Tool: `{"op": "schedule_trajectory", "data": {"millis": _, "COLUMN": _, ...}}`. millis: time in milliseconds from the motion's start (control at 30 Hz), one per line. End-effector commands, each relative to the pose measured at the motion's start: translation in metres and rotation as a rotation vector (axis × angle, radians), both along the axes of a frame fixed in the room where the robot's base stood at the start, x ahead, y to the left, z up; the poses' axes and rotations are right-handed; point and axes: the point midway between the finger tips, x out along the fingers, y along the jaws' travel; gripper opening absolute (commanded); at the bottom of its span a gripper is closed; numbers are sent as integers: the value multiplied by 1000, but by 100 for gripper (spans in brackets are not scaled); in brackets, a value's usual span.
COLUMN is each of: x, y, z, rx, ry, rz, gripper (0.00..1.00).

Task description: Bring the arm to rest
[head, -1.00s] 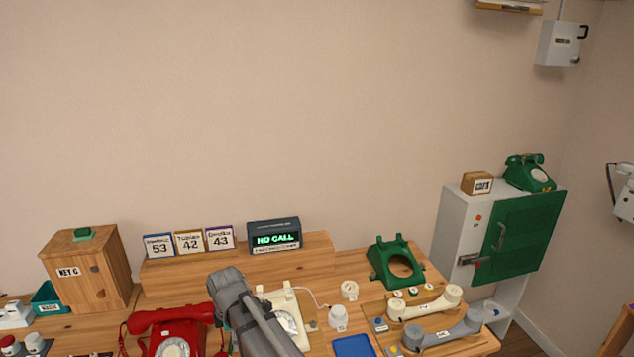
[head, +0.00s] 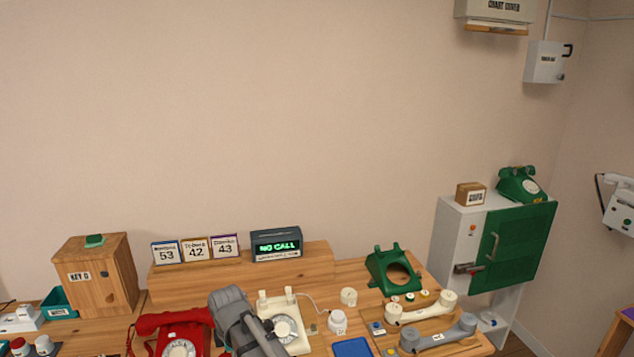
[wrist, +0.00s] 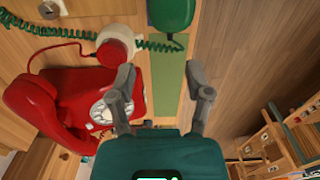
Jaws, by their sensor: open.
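My gripper (wrist: 163,90) shows in the wrist view with its two grey fingers spread apart and nothing between them. Beyond the fingers lie a green strip and bare wood of the desk. The red dial phone (wrist: 70,105) is left of the fingers in the wrist view, and it also shows at the bottom of the head view (head: 180,335). In the head view my grey arm stands between the red phone and the cream dial phone (head: 284,325); the gripper itself is hidden there.
A wooden key box (head: 97,275) stands on the left. The display (head: 276,245) reads NO CALL beside three number cards. A green phone body without a dial (head: 393,270) and loose handsets (head: 421,308) lie on the right. A cabinet with a green door (head: 515,250) stands further right.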

Motion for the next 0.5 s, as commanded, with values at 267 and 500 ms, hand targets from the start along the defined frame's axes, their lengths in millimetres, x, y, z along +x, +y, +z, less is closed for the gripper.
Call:
{"op": "schedule_trajectory", "data": {"millis": 267, "x": 4, "y": -27, "z": -1, "rx": 0, "ry": 0, "rz": -108, "gripper": 65}}
{"op": "schedule_trajectory", "data": {"millis": 500, "x": 8, "y": -63, "z": -2, "rx": 1, "ry": 0, "rz": -261, "gripper": 65}}
